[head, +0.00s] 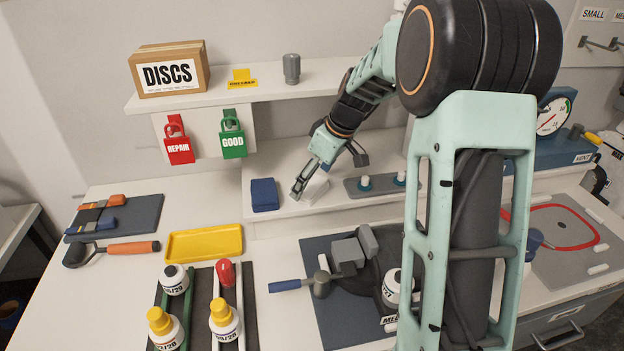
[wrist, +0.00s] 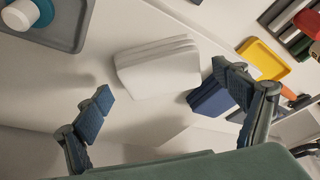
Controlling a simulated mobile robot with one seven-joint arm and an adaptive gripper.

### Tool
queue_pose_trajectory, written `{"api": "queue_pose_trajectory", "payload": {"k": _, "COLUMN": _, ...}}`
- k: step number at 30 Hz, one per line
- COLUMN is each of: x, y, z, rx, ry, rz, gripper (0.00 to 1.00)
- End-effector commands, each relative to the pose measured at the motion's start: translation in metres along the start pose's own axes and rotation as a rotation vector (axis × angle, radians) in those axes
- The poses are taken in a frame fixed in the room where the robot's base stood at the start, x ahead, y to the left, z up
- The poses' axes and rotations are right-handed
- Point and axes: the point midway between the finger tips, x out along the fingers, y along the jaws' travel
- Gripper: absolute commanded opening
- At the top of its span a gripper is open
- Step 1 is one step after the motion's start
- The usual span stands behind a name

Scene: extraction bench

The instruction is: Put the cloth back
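A white folded cloth (head: 317,189) lies on the raised ledge, and its stacked layers show in the wrist view (wrist: 158,68). A blue folded block (head: 264,194), perhaps another cloth, lies to its left; it also shows in the wrist view (wrist: 211,97). My gripper (head: 299,188) is at the white cloth's left side in the head view, partly in front of it. In the wrist view my gripper (wrist: 165,93) is open and empty. The white cloth appears beyond the fingertips, and the blue block is close to the right finger. I cannot tell the exact gap.
A grey tray (head: 352,195) with white-and-teal items stands right of the white cloth. A yellow tray (head: 204,243) lies on the lower bench. A shelf (head: 225,89) holds a DISCS box (head: 169,69). Bottles and a dark mat with tools fill the front.

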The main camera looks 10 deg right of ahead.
Motion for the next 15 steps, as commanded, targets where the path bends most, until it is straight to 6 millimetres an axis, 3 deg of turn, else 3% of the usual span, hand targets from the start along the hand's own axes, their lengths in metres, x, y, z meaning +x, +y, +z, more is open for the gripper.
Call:
{"api": "queue_pose_trajectory", "payload": {"k": 9, "x": -0.005, "y": 0.0, "z": -0.002, "rx": 0.0, "ry": 0.0, "rz": 0.0, "gripper": 0.89}}
{"api": "queue_pose_trajectory", "payload": {"k": 15, "x": -0.04, "y": 0.001, "z": -0.001, "rx": -0.001, "ry": 0.002, "rz": 0.005, "gripper": 0.89}}
